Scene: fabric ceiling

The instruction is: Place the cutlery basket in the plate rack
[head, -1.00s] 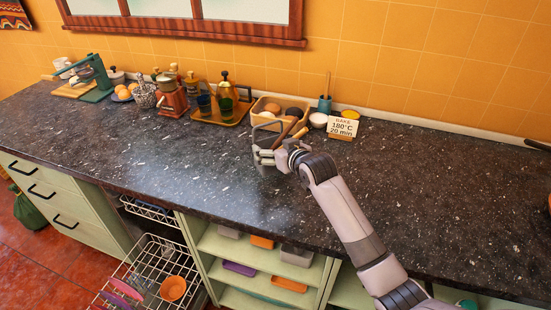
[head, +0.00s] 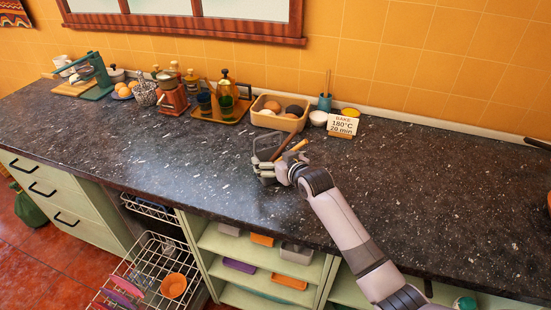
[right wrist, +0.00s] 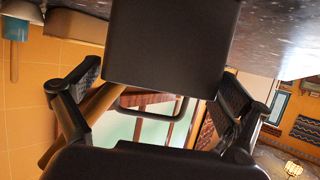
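The cutlery basket (head: 261,156) is grey with a loop handle, above or on the dark countertop. Wooden utensils lean out of it. My right gripper (head: 272,172) is shut on it from the near side; whether its base touches the counter I cannot tell. In the right wrist view, which is upside down, the dark basket (right wrist: 172,42) fills the space between the fingers of my right gripper (right wrist: 160,90). The plate rack (head: 148,263) is a white wire rack pulled out below the counter, at lower left. It holds an orange bowl (head: 173,285) and pink plates (head: 124,287). My left gripper is not in view.
A tray of bottles (head: 224,112), a bin of eggs (head: 278,120) and a recipe card (head: 342,125) stand along the wall. An upper wire rack (head: 150,208) sits above the plate rack. Open shelves (head: 258,258) are to its right.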

